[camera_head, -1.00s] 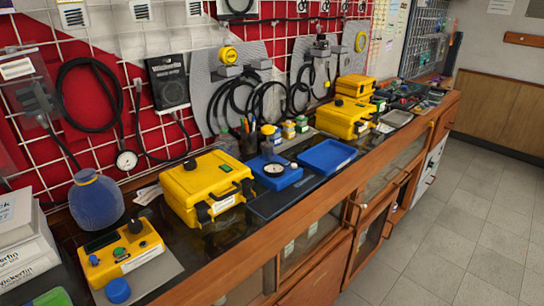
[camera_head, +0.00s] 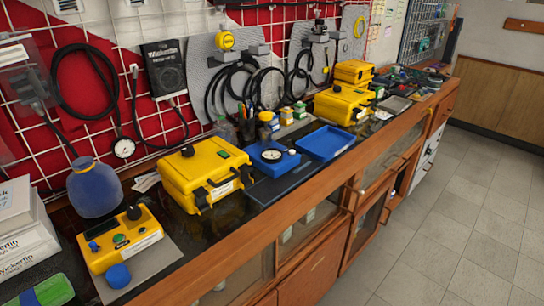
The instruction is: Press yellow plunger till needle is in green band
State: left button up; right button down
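A blue block with a round white dial gauge (camera_head: 271,156) sits on the bench at mid-picture. Its needle and any green band are too small to make out. A yellow cap (camera_head: 266,116) shows just behind the block. I cannot tell whether it is the yellow plunger or belongs to the gauge. Neither of my grippers is in view.
A yellow case (camera_head: 205,171) stands left of the gauge, and an empty blue tray (camera_head: 326,142) right of it. A yellow control box (camera_head: 122,238), a blue flask (camera_head: 95,187) and stacked white boxes (camera_head: 20,235) fill the left end. Cables hang behind.

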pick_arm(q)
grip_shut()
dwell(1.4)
